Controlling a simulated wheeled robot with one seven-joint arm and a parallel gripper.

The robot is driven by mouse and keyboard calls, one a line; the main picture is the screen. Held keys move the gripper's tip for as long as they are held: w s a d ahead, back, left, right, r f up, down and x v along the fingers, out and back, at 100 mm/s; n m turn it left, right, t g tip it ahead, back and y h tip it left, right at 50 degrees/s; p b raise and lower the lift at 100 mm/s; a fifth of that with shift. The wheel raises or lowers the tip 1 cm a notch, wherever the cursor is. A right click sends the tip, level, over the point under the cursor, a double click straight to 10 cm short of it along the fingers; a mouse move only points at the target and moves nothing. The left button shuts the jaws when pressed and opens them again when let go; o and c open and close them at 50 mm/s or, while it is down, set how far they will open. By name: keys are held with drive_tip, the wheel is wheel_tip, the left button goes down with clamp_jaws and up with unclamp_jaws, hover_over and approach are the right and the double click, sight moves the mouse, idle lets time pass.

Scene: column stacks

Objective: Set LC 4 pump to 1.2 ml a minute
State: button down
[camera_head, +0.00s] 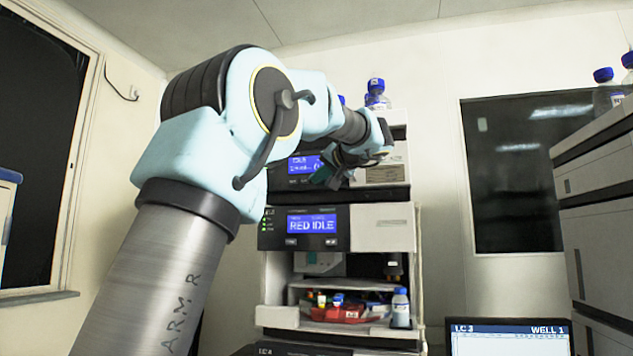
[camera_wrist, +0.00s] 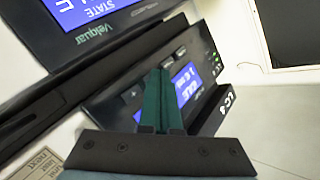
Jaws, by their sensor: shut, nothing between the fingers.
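The pump module's dark front panel (camera_wrist: 113,88) fills the middle of the wrist view, tilted in the picture. It has a blue display (camera_wrist: 188,85), mostly hidden behind my fingers, a plus button (camera_wrist: 131,95), other small buttons (camera_wrist: 174,58) and green lights (camera_wrist: 215,62). An "LC 4" label (camera_wrist: 228,103) is at its right end. My gripper (camera_wrist: 160,73) is shut and empty, its dark green fingers in front of this panel. I cannot tell whether the tips touch it. In the head view my gripper (camera_head: 322,178) is in front of the upper module's display (camera_head: 304,165).
Another module with a blue state display (camera_wrist: 88,10) borders the panel. In the head view, a "RED IDLE" display (camera_head: 312,224) sits below my gripper, above an open bay with a red tray (camera_head: 337,313). Blue-capped bottles (camera_head: 376,93) stand on top. An LC 3 monitor (camera_head: 508,337) is lower right.

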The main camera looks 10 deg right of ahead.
drive_tip(key=shift+s+a+b, duration=0.35)
drive_tip(key=shift+s+b, duration=0.4)
drive_tip(key=shift+b, duration=0.05)
drive_tip(key=s+a+b, duration=0.1)
drive_tip(key=s+b, duration=0.1)
drive_tip(key=s+a+b, duration=0.1)
drive_tip(key=s+b, duration=0.1)
drive_tip(key=shift+s+a, duration=0.2)
idle(2.6)
